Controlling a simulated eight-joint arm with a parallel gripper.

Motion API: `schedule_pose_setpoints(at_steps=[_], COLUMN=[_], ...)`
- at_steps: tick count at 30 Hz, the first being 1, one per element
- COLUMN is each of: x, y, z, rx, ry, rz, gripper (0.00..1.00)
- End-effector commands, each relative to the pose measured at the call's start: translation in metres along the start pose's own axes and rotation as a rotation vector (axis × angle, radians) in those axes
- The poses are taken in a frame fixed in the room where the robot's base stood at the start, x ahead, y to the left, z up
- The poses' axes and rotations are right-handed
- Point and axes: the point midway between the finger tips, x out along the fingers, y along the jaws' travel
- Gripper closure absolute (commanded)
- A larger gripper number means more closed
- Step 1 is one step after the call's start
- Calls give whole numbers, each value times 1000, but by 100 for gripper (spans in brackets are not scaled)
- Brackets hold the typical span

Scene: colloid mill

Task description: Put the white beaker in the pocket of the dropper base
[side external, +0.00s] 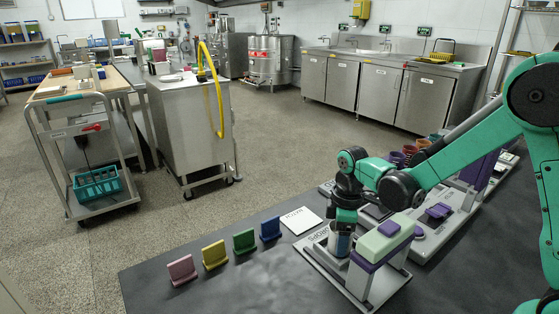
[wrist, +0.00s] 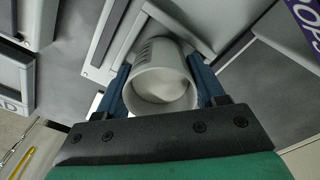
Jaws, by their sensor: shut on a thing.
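The white beaker (wrist: 160,92) is held between the two blue fingers of my gripper (wrist: 163,78) in the wrist view; I look down into its open, empty-looking mouth. In the side view my gripper (side external: 343,228) points down, and the beaker (side external: 340,244) shows just below it. The dropper base (side external: 313,251) is a light grey plate with dark lettering. The beaker is at the base, beside the dropper's pale green and purple head (side external: 382,240). The pocket is hidden, and I cannot tell whether the beaker's bottom is in it.
Pink (side external: 182,270), yellow (side external: 214,254), green (side external: 244,241) and blue (side external: 270,229) holders stand in a row on the dark table (side external: 235,290). A white labelled card (side external: 301,220) lies behind the base. Purple-topped devices (side external: 438,211) stand to the right. The table's front left is clear.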

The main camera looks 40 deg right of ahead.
Motion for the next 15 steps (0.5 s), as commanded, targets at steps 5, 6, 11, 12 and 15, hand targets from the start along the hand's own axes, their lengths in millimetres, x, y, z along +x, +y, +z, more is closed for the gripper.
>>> schedule_pose_setpoints(at_steps=[5,6,11,12,15], x=[0,2,3,3,3], y=[0,0,0,0,0], z=[0,0,0,0,0], rx=[0,0,0,0,1], ry=[0,0,0,0,-1], rz=[0,0,0,0,0], gripper=[90,90,12,6,6])
